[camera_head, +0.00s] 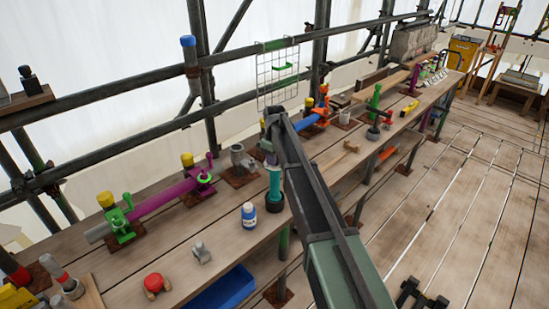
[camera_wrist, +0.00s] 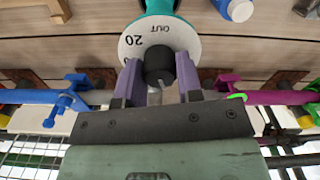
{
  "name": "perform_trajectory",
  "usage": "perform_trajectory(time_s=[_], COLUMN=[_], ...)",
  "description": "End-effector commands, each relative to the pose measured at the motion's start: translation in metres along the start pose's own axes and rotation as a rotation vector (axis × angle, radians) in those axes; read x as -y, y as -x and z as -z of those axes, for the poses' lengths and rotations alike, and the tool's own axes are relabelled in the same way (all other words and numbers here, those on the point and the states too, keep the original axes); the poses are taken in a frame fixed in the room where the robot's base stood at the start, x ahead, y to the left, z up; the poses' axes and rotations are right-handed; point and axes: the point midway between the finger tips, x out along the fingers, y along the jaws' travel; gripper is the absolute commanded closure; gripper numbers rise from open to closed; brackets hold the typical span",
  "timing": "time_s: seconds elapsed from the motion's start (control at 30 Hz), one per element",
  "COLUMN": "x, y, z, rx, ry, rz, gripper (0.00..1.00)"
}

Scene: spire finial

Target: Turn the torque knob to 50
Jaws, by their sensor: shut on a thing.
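The torque knob (camera_wrist: 160,62) is a dark round knob in front of a white dial (camera_wrist: 137,38) in the wrist view. The dial shows "20" and "OUT", both turned over in this view; other marks are hidden or out of frame. A pale line shows on the knob's near side; its exact reading cannot be told. My gripper (camera_wrist: 158,72) has its two purple fingers on either side of the knob, shut on it. In the head view, the teal tool body (camera_head: 275,182) stands upright in a dark base at the bench edge, below my gripper (camera_head: 268,150); the knob is hidden there.
A blue-and-white bottle (camera_head: 249,215), a grey fitting (camera_head: 202,253) and a red-topped piece (camera_head: 155,284) stand on the bench left of the tool. A magenta tube (camera_head: 175,193) with clamps lies behind. A wire grid (camera_head: 277,85) hangs from the scaffold rail.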

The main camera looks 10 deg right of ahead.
Motion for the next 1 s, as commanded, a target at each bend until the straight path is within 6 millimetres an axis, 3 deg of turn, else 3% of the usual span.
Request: perform_trajectory(time_s=[0.2,0.23,0.4,0.77,1.0], x=[0.0,0.0,0.0,0.0,0.0], y=[0.0,0.0,0.0,0.009,0.061], z=[0.0,0.0,0.0,0.0,0.0], rx=[0.001,0.001,0.0,0.0,0.0], ry=[-0.001,-0.001,-0.001,-0.002,-0.002], rz=[0.0,0.0,0.0,0.0,0.0], gripper=[0.9,0.65,0.41,0.41,0.41])
